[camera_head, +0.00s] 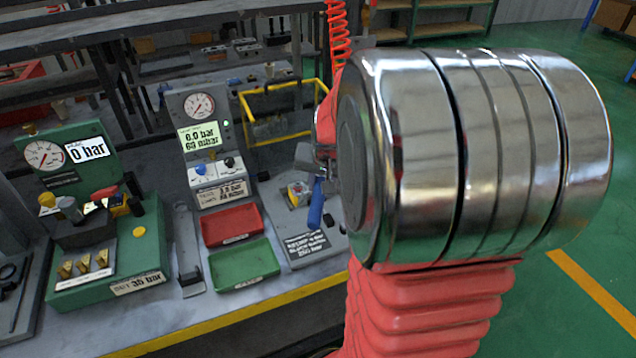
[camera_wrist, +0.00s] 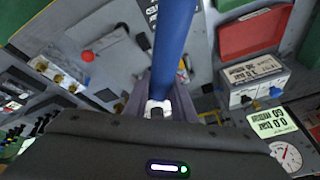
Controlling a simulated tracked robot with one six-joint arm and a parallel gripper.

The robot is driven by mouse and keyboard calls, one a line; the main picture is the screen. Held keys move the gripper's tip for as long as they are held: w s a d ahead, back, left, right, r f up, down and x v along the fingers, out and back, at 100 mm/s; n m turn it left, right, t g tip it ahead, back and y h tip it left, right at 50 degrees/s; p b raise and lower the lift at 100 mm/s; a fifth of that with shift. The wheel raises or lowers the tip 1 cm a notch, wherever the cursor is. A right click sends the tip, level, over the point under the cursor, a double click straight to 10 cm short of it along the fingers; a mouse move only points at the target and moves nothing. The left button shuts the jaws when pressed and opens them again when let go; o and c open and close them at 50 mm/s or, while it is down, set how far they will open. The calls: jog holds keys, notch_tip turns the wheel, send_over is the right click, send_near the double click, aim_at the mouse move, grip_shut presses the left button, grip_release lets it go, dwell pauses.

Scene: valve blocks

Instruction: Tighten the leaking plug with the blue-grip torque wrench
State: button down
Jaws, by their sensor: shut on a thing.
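My gripper (camera_head: 318,165) is partly hidden behind my large shiny arm link in the head view. It is shut on the blue-grip torque wrench, whose blue grip (camera_head: 316,203) hangs below it. In the wrist view the blue grip (camera_wrist: 175,45) runs up from between my fingers (camera_wrist: 152,108). The wrench's working end cannot be made out. A green test station (camera_head: 110,255) at the left carries a dark block (camera_head: 83,230) with fittings, and several brass plugs (camera_head: 85,264) stand in front of it. I cannot tell which plug leaks.
The green station's display (camera_head: 87,150) reads 0 bar. A red tray (camera_head: 232,224) and a green tray (camera_head: 245,264) lie at the middle front. A yellow-edged basket (camera_head: 262,127) stands behind.

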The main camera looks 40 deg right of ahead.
jog(key=shift+a+f, duration=0.1)
jog(key=shift+f, duration=3.5)
dwell(0.3)
jog(key=shift+w+a+m+h, duration=0.4)
jog(key=shift+w+a+m, duration=0.35)
jog(key=shift+w+m, duration=0.2)
jog(key=shift+w+a, duration=0.1)
jog(key=shift+w, duration=0.05)
dwell(0.4)
jog(key=shift+w+a, duration=0.1)
jog(key=shift+w, duration=0.05)
jog(key=shift+w+a+m+g+h, duration=0.3)
jog(key=shift+w+a+m, duration=0.05)
jog(key=shift+w+m, duration=0.45)
